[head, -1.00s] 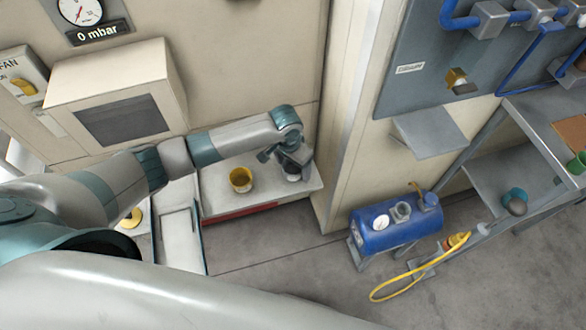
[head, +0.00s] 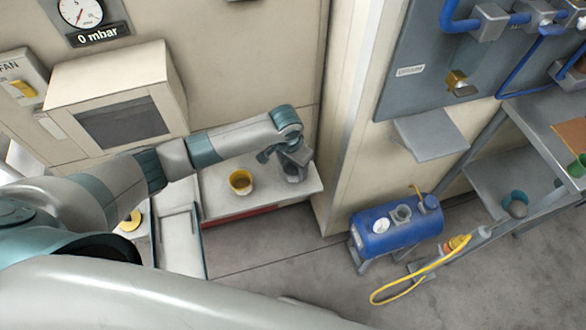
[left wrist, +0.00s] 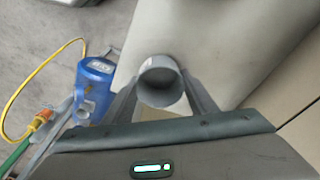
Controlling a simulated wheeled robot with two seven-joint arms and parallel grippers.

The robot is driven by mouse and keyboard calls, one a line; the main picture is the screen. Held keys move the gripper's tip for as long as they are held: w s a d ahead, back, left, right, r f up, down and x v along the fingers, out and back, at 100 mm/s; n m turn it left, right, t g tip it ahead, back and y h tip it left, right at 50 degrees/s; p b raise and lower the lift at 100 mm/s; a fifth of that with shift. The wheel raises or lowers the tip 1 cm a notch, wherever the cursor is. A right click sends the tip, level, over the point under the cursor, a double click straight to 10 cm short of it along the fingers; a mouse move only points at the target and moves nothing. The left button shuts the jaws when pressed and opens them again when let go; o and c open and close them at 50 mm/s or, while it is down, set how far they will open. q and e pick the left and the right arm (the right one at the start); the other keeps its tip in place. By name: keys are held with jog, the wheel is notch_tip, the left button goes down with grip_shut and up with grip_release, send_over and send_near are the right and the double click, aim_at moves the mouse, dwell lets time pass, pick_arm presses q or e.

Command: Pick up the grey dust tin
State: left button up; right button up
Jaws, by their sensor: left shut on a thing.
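The grey dust tin (head: 295,177) is at the right end of the white shelf (head: 270,195) in the head view, mostly covered by my left gripper (head: 293,166). In the left wrist view the tin (left wrist: 160,82) shows as a round, open-topped grey cup between the two fingers. My left gripper (left wrist: 160,92) is shut on it. I cannot tell whether the tin's base touches the shelf. My right gripper is not in view.
A yellow tin (head: 240,183) stands on the shelf left of my gripper. A beige wall pillar (head: 345,120) rises close on the right. A blue tank (head: 395,228) with a yellow hose stands on the floor beyond it. A beige box (head: 115,95) juts out at upper left.

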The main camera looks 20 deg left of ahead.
pick_arm(q)
jog(key=shift+r, duration=0.45)
notch_tip(320, 180, up, 3)
jog(key=shift+d+f+b, duration=0.15)
jog(key=shift+f+b, duration=0.05)
jog(key=shift+b, duration=0.4)
jog(key=s+d+r+b, duration=0.1)
jog(key=s+d+r, duration=0.1)
jog(key=d, duration=0.3)
jog(key=s+d+r+b, duration=0.1)
jog(key=s+d+r, duration=0.1)
jog(key=d+r, duration=0.2)
jog(key=shift+s+d+r, duration=0.35)
jog(key=shift+d+r, duration=0.05)
jog(key=shift+d, duration=0.35)
jog(key=shift+r, duration=0.1)
